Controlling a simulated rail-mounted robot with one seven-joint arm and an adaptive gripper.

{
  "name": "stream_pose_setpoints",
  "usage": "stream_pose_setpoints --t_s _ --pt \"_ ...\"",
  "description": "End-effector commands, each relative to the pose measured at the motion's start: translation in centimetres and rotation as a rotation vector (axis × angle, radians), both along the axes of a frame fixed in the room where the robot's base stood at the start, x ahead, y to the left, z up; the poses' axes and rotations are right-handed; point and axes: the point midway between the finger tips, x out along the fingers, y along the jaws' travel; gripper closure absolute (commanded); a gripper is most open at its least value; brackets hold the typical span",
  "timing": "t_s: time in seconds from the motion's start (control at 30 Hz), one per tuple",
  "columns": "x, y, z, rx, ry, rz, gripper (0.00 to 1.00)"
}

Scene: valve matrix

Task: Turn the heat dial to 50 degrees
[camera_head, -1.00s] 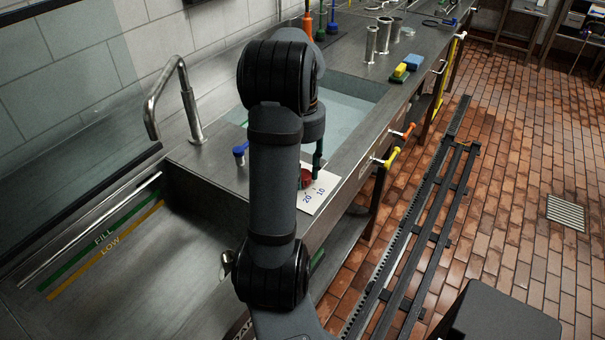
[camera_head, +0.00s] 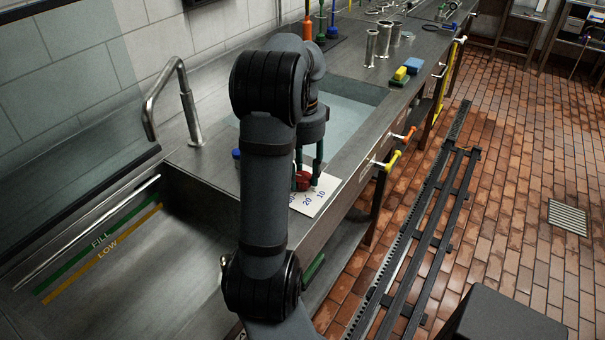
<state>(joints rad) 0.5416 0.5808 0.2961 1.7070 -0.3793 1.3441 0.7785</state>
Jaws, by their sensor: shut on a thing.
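The heat dial is a red knob (camera_head: 302,181) on a white scale plate (camera_head: 322,196) on the steel counter between the two basins. The numbers 10 and 20 show on the plate, with part of another mark to their left. The rest of the scale is hidden behind my arm. My gripper (camera_head: 305,182) points down over the dial, with green fingers on either side of the red knob, shut on it. The dial's pointer and exact setting cannot be made out.
A blue knob (camera_head: 237,154) stands left of my arm, partly hidden. A curved faucet (camera_head: 185,95) is behind the front basin, which has FILL and LOW lines. Orange (camera_head: 410,132) and yellow (camera_head: 391,160) valve handles stick out from the counter's front. A sponge (camera_head: 400,74) and steel cylinders stand farther back.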

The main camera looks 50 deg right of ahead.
Motion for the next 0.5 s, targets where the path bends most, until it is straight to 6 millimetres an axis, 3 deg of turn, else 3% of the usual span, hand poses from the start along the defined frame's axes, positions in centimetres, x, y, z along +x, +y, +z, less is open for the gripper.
stream_pose_setpoints --t_s 0.27,0.3,0.5 --pt "0.09 0.15 -0.05 0.004 -0.001 0.0 0.9" --pt "0.09 0.15 -0.05 0.004 -0.001 0.0 0.62" --pt "0.06 0.09 -0.03 0.002 -0.001 0.001 0.5"
